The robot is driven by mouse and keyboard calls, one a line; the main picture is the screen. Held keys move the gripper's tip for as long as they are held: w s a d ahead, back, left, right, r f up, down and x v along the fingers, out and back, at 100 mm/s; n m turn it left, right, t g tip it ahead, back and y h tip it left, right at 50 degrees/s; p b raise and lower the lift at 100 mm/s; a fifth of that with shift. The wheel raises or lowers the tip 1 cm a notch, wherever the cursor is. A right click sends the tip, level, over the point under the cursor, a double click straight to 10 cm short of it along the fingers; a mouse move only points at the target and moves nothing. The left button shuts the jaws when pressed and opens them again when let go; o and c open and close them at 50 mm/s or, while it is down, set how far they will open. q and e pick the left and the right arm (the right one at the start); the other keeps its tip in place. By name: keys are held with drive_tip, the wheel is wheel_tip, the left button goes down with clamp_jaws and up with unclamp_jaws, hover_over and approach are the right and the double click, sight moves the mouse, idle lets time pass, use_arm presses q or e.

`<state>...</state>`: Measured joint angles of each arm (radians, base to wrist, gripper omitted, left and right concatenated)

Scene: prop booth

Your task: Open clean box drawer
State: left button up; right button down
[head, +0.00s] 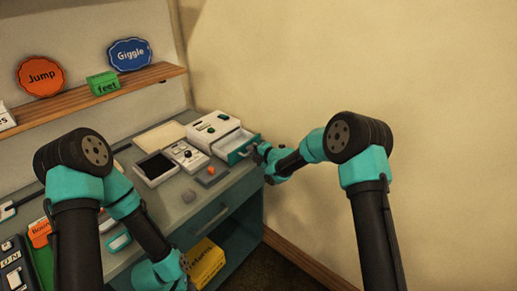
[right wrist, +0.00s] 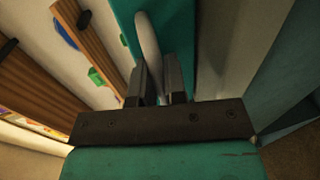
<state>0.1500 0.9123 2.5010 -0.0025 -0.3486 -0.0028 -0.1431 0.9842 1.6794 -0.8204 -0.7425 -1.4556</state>
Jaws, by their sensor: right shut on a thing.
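The white box (head: 212,128) stands at the back right of the grey desk. Its drawer, with a teal front (head: 236,150), is pulled partly out, and the pale inside shows. My right gripper (head: 256,151) is at the drawer front. In the right wrist view the gripper (right wrist: 160,88) is shut on a pale curved handle (right wrist: 149,38), with the teal drawer front (right wrist: 178,30) behind it. My left arm hangs low at the lower left; its gripper end (head: 183,264) is near the bottom edge, with its fingers too unclear to read.
A wooden shelf (head: 135,85) with signs hangs above. The wall (head: 400,70) is close on the right.

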drive_tip(key=c, duration=1.2)
unclamp_jaws()
drive_tip(key=shift+o, duration=0.2)
drive_tip(key=v, duration=1.7)
drive_tip(key=shift+s+d, duration=0.1)
drive_tip(key=shift+s, duration=0.05)
